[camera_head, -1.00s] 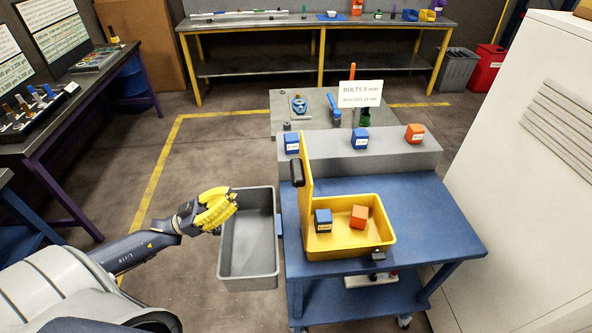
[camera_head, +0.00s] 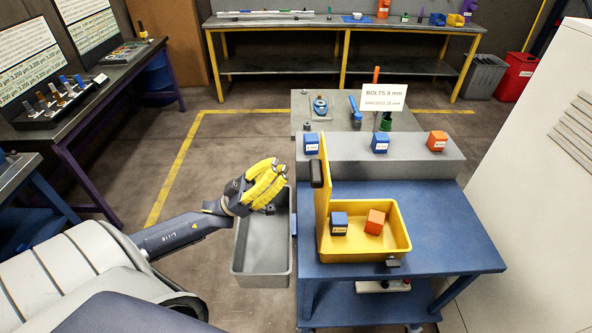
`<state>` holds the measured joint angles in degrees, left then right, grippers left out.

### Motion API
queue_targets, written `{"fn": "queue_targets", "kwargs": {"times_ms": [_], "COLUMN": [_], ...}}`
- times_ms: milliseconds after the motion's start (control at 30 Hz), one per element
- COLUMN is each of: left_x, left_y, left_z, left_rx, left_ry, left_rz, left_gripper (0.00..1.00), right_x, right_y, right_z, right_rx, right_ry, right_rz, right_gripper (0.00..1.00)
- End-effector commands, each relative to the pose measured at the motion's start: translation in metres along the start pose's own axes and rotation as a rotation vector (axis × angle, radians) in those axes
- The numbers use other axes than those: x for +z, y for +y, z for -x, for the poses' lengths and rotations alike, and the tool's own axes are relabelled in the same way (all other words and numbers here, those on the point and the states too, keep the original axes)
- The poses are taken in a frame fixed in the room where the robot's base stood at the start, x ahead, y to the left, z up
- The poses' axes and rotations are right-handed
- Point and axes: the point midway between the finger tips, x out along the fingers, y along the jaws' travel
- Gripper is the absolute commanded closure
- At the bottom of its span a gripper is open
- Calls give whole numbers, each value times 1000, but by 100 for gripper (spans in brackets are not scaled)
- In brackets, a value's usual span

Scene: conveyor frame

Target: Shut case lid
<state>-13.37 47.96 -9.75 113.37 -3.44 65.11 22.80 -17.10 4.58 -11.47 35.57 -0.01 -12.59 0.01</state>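The yellow case (camera_head: 365,252) stands on the blue table. Its lid (camera_head: 322,195) stands upright on the case's left side, so the case is open. A dark handle (camera_head: 317,173) sits on the lid's outer left face. A blue cube (camera_head: 339,222) and an orange cube (camera_head: 375,221) lie inside the case. My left gripper (camera_head: 279,177), with yellow fingers, is to the left of the lid and apart from it, above the grey bin. Its fingers lie close together from this angle, and I cannot tell whether they are shut. My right gripper is not in view.
A grey bin (camera_head: 261,275) hangs at the left side of the blue table (camera_head: 455,225). A grey ledge (camera_head: 410,160) behind the case bears two blue cubes and an orange one. A white cabinet (camera_head: 530,150) stands at the right.

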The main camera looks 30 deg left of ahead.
Motion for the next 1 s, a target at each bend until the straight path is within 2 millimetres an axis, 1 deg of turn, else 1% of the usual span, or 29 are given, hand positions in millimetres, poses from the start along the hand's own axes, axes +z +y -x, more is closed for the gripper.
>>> {"fn": "queue_targets", "kwargs": {"times_ms": [33,100,333,500,867,1000], "left_x": [1,9,23,28,29,30], "left_y": [0,0,0,0,0,0], "left_z": [-7,-12,-26,-30,-31,-34], "left_rx": [1,0,0,-1,-1,3], "left_ry": [2,1,1,-1,-1,-11], "left_rz": [0,-1,0,0,0,1], "left_gripper": [100,100,100,100,100,100], "right_x": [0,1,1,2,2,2], "right_y": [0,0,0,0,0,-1], "right_z": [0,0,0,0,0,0], "right_rx": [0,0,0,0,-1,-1], "right_ry": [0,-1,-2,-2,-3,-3], "right_rz": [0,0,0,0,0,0], "right_gripper": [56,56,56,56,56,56]}}
